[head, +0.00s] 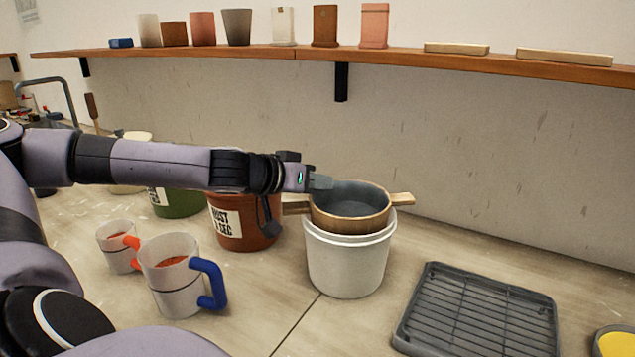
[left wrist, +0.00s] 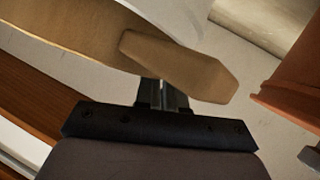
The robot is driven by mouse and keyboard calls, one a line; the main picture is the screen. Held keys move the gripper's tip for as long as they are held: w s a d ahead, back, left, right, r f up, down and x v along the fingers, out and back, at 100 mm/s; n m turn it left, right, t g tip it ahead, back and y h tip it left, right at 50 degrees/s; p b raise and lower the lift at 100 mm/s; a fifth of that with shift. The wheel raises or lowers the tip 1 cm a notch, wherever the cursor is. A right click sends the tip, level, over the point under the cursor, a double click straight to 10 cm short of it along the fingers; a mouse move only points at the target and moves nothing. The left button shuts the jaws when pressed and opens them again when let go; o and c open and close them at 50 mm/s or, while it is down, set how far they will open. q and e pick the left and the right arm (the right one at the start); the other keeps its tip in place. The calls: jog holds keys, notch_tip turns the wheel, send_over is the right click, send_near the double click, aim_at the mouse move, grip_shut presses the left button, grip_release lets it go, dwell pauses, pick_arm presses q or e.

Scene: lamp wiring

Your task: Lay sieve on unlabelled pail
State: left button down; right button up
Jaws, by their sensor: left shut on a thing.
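The sieve (head: 349,222), a round wooden frame with a grey mesh and two handles, sits over the mouth of the plain white pail (head: 347,268) in the head view. It looks close to level; whether it fully rests on the rim I cannot tell. My left gripper (head: 318,183) reaches in from the left at the sieve's left side. In the left wrist view, the gripper (left wrist: 163,95) is shut at a wooden sieve handle (left wrist: 180,65); the fingertips are partly hidden by it. The pail carries no label on its visible side. My right gripper is not in view.
A labelled brown pail (head: 260,225) and a green pail (head: 178,203) stand left of the white pail. Two mugs (head: 172,280) stand in front of them. A dark rack (head: 480,310) lies at the right. A wall shelf (head: 400,59) with pots runs above.

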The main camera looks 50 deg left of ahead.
pick_arm(q)
jog(key=shift+f+b, duration=0.3)
jog(key=shift+f, duration=0.05)
jog(key=c, duration=1.1)
grip_release()
jog(key=shift+c, duration=0.2)
jog(key=shift+s, duration=0.1)
jog(key=b+v, duration=0.1)
jog(key=v, duration=0.6)
